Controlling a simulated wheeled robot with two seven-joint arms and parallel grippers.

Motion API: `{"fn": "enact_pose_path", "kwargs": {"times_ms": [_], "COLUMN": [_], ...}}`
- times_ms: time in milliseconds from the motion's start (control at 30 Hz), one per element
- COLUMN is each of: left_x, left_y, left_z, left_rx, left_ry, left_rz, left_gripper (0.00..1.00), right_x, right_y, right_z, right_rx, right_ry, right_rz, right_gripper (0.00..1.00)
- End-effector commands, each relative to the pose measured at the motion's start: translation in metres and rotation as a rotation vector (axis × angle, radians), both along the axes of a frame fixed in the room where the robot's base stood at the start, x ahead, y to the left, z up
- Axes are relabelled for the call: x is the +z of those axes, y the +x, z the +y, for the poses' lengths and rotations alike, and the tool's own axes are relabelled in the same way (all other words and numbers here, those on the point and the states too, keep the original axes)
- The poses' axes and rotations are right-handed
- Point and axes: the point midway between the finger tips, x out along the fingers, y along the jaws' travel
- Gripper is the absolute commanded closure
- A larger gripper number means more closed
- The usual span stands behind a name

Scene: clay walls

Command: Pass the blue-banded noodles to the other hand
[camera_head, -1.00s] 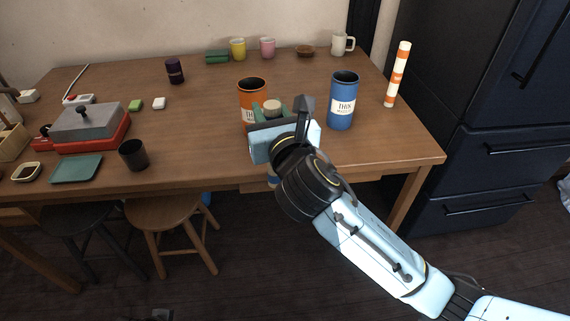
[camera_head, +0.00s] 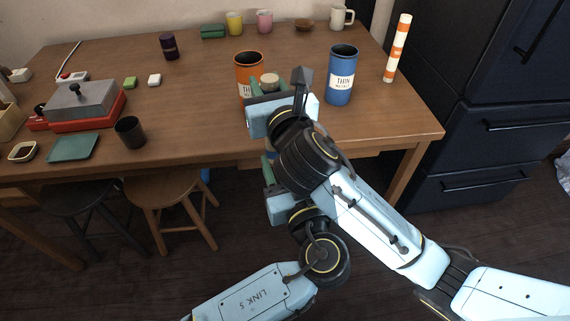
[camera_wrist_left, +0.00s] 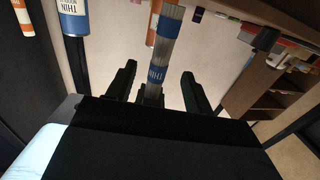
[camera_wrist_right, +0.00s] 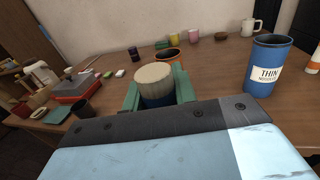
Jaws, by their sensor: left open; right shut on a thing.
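The blue-banded noodles, a pale bundle (camera_head: 269,80), are held upright in my right gripper (camera_head: 270,88) in front of the table's edge. In the right wrist view the bundle's round end (camera_wrist_right: 155,74) shows between the fingers. My left gripper (camera_head: 268,168) is lower down, below the right one, and mostly hidden by the right arm. In the left wrist view the bundle (camera_wrist_left: 166,45) with its blue label reaches down between the open left fingers (camera_wrist_left: 157,88). I cannot tell whether they touch it.
An orange canister (camera_head: 248,66) and a blue canister labelled THIN (camera_head: 342,75) stand on the wooden table (camera_head: 200,100) beyond the grippers. An orange-striped stick (camera_head: 397,50) stands at the right. A dark cup (camera_head: 130,131) and green tray (camera_head: 73,147) are left. Stools stand below.

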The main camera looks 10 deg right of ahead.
Motion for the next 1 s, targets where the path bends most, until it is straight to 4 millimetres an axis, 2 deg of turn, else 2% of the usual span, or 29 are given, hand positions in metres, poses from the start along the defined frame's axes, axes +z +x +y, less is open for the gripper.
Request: {"fn": "enact_pose_path", "kwargs": {"times_ms": [400,600,833,867,1000], "left_x": [0.001,0.000,0.000,0.000,0.000], "left_y": [0.057,0.069,0.069,0.069,0.069], "left_z": [0.011,0.013,0.013,0.013,0.013], "left_rx": [0.001,0.001,0.001,0.001,0.001], "left_ry": [0.002,0.001,0.001,0.001,0.001], "left_rz": [-0.003,0.000,0.002,0.002,0.002], "left_gripper": [0.48,0.48,0.48,0.49,0.68], "right_x": [0.000,0.000,0.000,0.000,0.001], "right_y": [0.000,0.000,0.000,0.000,0.000], "right_z": [0.000,0.000,0.000,0.000,0.000], "right_rx": [0.000,0.000,0.000,0.000,0.000], "right_ry": [0.000,0.000,0.000,0.000,0.000], "right_rz": [-0.001,-0.001,-0.001,-0.001,-0.001], "right_gripper": [1.00,1.00,1.00,1.00,1.00]}}
